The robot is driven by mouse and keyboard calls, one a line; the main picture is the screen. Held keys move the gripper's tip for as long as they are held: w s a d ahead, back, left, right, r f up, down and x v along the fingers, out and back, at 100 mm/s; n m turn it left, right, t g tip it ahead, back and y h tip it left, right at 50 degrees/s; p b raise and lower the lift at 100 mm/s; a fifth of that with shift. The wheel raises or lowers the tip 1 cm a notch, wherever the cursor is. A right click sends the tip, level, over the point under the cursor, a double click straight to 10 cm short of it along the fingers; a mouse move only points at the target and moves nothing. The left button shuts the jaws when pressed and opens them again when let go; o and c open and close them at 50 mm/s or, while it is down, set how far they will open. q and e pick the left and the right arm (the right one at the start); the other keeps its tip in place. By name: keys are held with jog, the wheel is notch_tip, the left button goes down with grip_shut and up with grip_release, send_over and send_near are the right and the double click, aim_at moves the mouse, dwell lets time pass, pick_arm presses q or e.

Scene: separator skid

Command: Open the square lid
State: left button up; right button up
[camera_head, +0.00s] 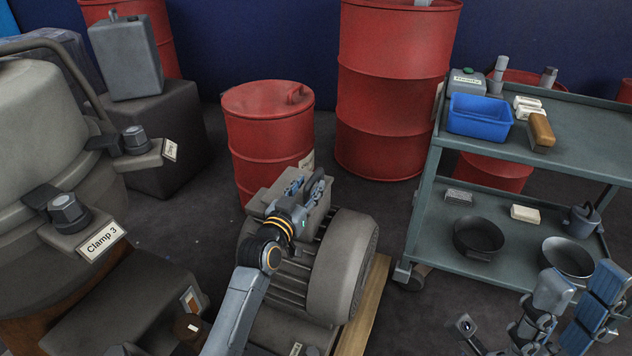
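A grey motor (345,265) with a finned housing stands in the middle of the view. A square grey box (268,199) sits on top of it, and its flat top looks like the square lid. My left gripper (306,184) is over this box, its fingers close to or touching the top. The gripper hides much of the lid, and I cannot tell whether the fingers hold anything. The lid looks to be lying on the box. My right gripper (470,335) is low at the bottom right, away from the motor and partly cut off by the frame edge.
Left of the motor is a large vessel with a part labelled "Clamp 3" (102,241). Red drums (268,135) stand behind. A grey cart (425,205) at the right carries a blue bin (480,117) and dark bowls (478,236). Bare floor separates motor and cart.

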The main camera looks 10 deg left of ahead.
aim_at(316, 176)
pick_arm(q)
jog(key=w, duration=0.2)
jog(key=w+d+b, duration=0.1)
jog(key=w, duration=0.2)
jog(key=shift+w, duration=0.1)
grip_shut()
